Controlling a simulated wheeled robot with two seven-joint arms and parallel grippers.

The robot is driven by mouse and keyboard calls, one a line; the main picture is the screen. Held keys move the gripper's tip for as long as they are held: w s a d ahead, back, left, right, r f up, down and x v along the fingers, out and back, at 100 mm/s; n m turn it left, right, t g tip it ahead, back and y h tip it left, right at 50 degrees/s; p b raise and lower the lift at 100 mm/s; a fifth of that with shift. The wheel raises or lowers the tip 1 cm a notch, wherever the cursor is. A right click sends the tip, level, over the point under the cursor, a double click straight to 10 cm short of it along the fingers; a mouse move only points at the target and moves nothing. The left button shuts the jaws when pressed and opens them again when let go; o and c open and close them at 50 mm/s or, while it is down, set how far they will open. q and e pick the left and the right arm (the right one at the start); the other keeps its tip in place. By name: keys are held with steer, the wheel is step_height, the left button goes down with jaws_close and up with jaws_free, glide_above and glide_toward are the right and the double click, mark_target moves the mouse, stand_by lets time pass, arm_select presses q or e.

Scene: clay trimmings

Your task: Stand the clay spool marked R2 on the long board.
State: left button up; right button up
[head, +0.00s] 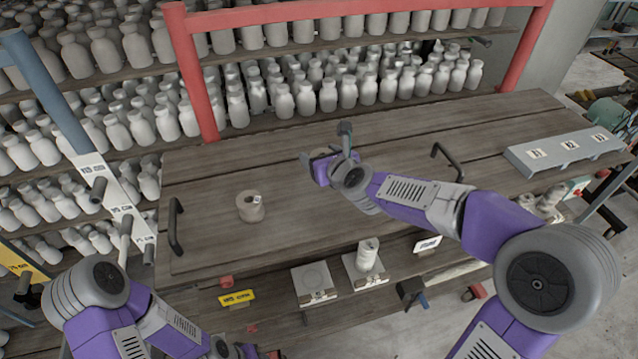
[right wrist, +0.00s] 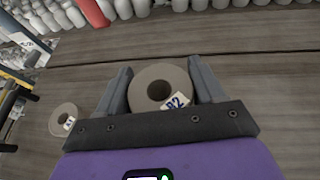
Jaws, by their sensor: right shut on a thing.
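My right gripper (head: 326,148) is shut on a tan clay spool with a hole through its middle. In the right wrist view this spool (right wrist: 150,76) sits between the two fingers (right wrist: 162,85), its tag reading R2. In the head view the gripper mostly hides it; I cannot tell whether it touches the table. The long board (head: 566,151) is grey, carries several white tags, and lies at the right end of the table, right of the gripper. My left arm is at the bottom left; its gripper (head: 235,350) is barely visible at the bottom edge.
A second tan spool (head: 250,206) with a white tag stands on the wooden table (head: 400,145), left of the gripper. Black handles (head: 176,228) stick up from the tabletop. Two small square boards (head: 312,283) lie lower at the front, one bearing a pale piece (head: 367,254). Bottle shelves stand behind.

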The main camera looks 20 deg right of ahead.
steer(key=f, duration=0.1)
steer(key=s+f, duration=0.1)
steer(key=f, duration=0.1)
steer(key=shift+s+b, duration=0.2)
steer(key=shift+b, duration=0.2)
steer(key=shift+s+f, duration=0.1)
steer(key=shift+f, duration=0.2)
steer(key=f, duration=0.3)
steer(key=shift+w+f, duration=0.3)
steer(key=shift+w, duration=0.05)
steer(key=shift+f, duration=0.2)
arm_select(q)
steer(key=shift+s+f, duration=0.45)
steer(key=shift+f, duration=0.4)
arm_select(e)
steer(key=shift+s, duration=0.15)
arm_select(q)
steer(key=shift+f+b, duration=0.15)
steer(key=shift+b, duration=0.15)
arm_select(e)
steer(key=o, duration=1.2)
steer(key=shift+f, duration=0.1)
steer(key=shift+o, duration=0.2)
